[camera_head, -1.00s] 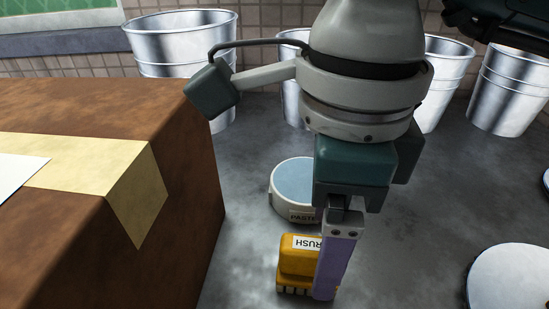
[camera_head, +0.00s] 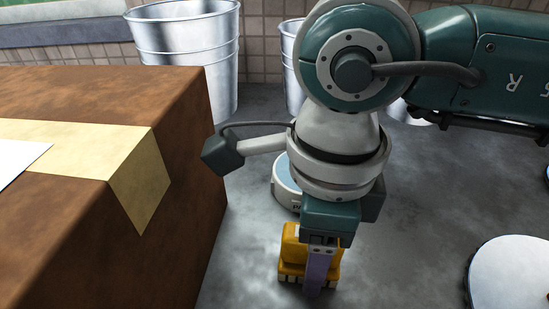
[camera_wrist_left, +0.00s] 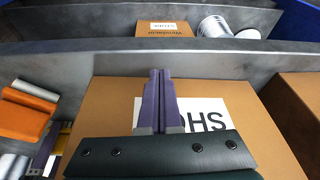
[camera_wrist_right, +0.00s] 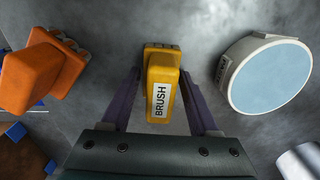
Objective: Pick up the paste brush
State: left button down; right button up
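The paste brush is a yellow block labelled BRUSH, on the grey surface in the head view (camera_head: 291,253) and between my fingers in the right wrist view (camera_wrist_right: 162,80). My right gripper (camera_wrist_right: 162,85) is open, with a purple finger on either side of the brush and gaps showing beside it. In the head view it points down over the brush, one finger (camera_head: 318,268) hiding part of it. My left gripper (camera_wrist_left: 160,75) is shut and empty above a cardboard box (camera_wrist_left: 105,100); it is out of the head view.
A round paste tin with a blue top (camera_wrist_right: 272,76) stands right of the brush in the right wrist view. An orange block-shaped tool (camera_wrist_right: 35,75) lies to the left. A large brown box (camera_head: 130,240) stands at left in the head view, metal pails (camera_head: 190,50) behind.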

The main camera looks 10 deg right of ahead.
grip_shut()
dwell(0.4)
notch_tip(320, 180, up, 20)
jog(key=p, duration=0.1)
dwell(0.4)
jog(key=shift+c, duration=1)
grip_release()
jog(key=c, duration=0.6)
